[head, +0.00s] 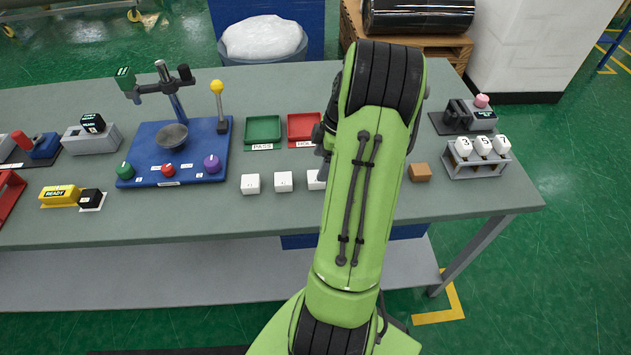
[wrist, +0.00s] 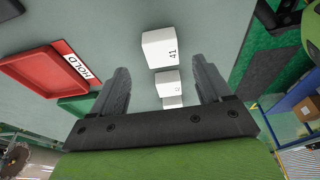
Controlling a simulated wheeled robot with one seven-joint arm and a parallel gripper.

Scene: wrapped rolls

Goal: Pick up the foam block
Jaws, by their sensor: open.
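Three white cubes stand in a row near the table's front edge: a left cube (head: 250,183), a middle cube (head: 283,181) and a right cube (head: 316,180) partly hidden by my arm. A small brown block (head: 420,172) lies right of my arm. I cannot tell by looks which of these is the foam block. In the wrist view my gripper (wrist: 160,68) is open and empty. The nearest white cube (wrist: 160,48), with a dark marking, lies beyond and between the fingertips. Two more cubes show behind it between the fingers. My arm mostly hides the gripper in the head view.
A green PASS tray (head: 263,129) and a red HOLD tray (head: 304,127) lie behind the cubes. A blue stand base (head: 145,160) with knobs is at left. A rack (head: 475,160) of white numbered pieces is at right. Table between cubes and trays is clear.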

